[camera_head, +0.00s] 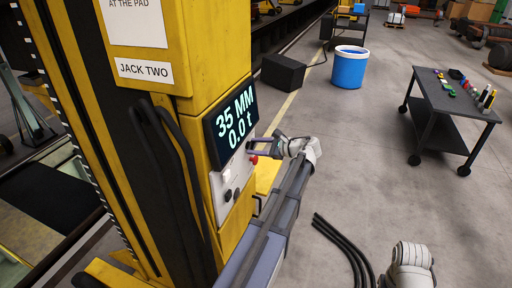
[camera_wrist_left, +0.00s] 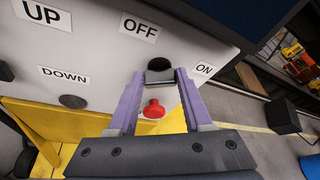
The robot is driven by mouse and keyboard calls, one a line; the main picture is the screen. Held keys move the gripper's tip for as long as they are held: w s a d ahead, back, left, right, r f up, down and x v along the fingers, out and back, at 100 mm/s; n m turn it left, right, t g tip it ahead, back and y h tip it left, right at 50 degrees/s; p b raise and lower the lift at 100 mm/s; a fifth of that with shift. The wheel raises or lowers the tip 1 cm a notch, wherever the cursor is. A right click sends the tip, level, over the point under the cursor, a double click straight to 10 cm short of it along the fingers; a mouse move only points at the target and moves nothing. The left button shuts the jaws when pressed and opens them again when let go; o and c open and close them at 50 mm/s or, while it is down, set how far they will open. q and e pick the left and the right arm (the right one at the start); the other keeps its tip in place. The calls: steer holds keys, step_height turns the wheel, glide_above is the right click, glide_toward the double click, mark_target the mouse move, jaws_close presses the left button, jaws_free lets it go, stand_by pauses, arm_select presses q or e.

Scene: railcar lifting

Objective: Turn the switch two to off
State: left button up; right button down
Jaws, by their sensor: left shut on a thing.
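The jack two panel (camera_head: 232,190) is on a yellow column, below a screen (camera_head: 236,122) reading 35 MM and 0.0 t. The black switch knob (camera_wrist_left: 159,64) shows in the left wrist view, with an OFF label (camera_wrist_left: 139,27) above left and an ON label (camera_wrist_left: 204,69) to its right. My left gripper (camera_head: 252,147) reaches the panel from the right. In the left wrist view its purple fingers (camera_wrist_left: 158,80) are shut on the knob, one on each side. The knob's exact pointing is partly hidden by the fingers. My right gripper is out of view.
A red button (camera_wrist_left: 153,110) sits below the knob, between the fingers. UP and DOWN labels (camera_wrist_left: 64,76) and a dark button (camera_wrist_left: 6,72) are to the left. A blue bucket (camera_head: 349,68), a black box (camera_head: 283,73) and a grey cart (camera_head: 450,103) stand on open floor.

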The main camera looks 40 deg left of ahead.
arm_select(q)
jaws_close()
steer(key=shift+s+d+f+n+t+y+b, duration=0.15)
steer(key=shift+n+t+y+b, duration=0.45)
steer(key=shift+n+b, duration=0.85)
steer(key=shift+a+f+n+t+y+b, duration=0.15)
steer(key=shift+n+t+y+b, duration=0.4)
steer(key=shift+n+b, duration=0.95)
steer(key=shift+s+d+f+n+t+y+b, duration=0.15)
steer(key=shift+n+t+y+b, duration=0.2)
steer(key=shift+n+y+b, duration=1)
steer(key=shift+n+h, duration=0.5)
steer(key=shift+h, duration=0.1)
steer(key=o, duration=0.6)
jaws_free()
